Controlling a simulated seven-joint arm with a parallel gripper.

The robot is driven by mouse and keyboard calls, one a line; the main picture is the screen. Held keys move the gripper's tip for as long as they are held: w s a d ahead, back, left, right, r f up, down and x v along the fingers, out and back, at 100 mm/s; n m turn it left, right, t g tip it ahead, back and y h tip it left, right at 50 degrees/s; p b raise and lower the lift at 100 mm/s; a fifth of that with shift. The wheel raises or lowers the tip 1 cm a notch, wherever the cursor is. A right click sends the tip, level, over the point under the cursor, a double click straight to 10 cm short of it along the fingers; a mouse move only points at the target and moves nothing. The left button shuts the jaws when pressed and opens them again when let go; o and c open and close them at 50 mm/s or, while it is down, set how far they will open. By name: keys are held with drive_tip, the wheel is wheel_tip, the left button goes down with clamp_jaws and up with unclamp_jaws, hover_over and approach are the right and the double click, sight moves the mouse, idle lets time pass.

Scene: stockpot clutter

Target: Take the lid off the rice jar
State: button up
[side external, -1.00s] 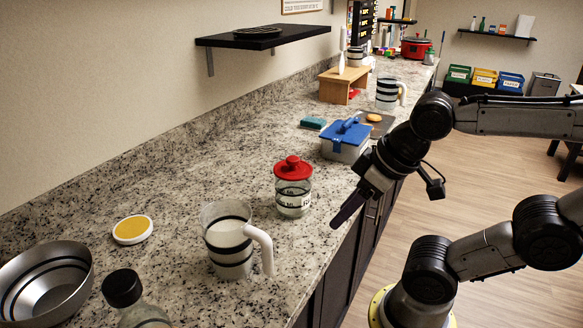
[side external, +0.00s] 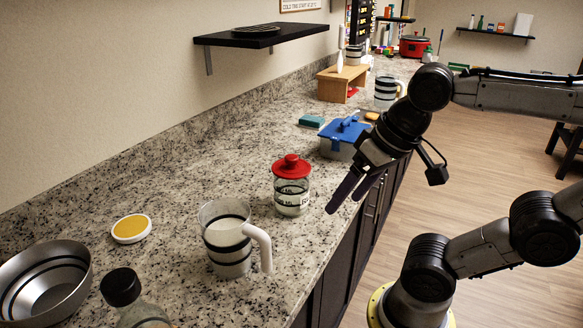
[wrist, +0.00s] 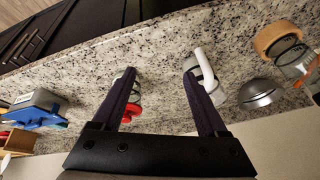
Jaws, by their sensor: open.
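The rice jar (side external: 291,203) is a clear glass jar with a dark band and pale contents, upright near the counter's front edge. Its red knobbed lid (side external: 291,168) is seated on top. My gripper (side external: 346,202) is open and empty, to the right of the jar, with its dark fingers pointing down and left, apart from the jar. In the wrist view my gripper's fingers (wrist: 160,74) are spread wide. The jar (wrist: 136,96) and red lid (wrist: 126,119) show there partly hidden behind the left finger.
A banded measuring jug (side external: 226,245) with a white handle stands close in front-left of the jar. A blue-lidded box (side external: 340,146) stands behind it. A yellow-topped white disc (side external: 131,228), a steel bowl (side external: 42,285) and a black-capped bottle (side external: 122,288) lie further left.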

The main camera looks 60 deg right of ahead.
drive_tip(key=w+d+r+m+g, duration=0.1)
drive_tip(key=w+d+r+m, duration=0.2)
drive_tip(key=w+r+m, duration=0.35)
drive_tip(key=w+d+r+m+g, duration=0.2)
drive_tip(key=w+d+r+m, duration=0.1)
drive_tip(key=w+r+m, duration=0.3)
drive_tip(key=m+g, duration=0.2)
drive_tip(key=m, duration=0.1)
hover_over(292, 156)
drive_tip(key=f, duration=1)
drive_tip(key=shift+w+d+f, duration=0.3)
drive_tip(key=shift+d+f, duration=0.05)
drive_tip(key=shift+f, duration=0.05)
drive_tip(key=f, duration=0.4)
drive_tip(key=shift+s+a, duration=0.35)
drive_tip(key=shift+a, duration=0.05)
drive_tip(key=shift+f, duration=0.65)
clamp_jaws()
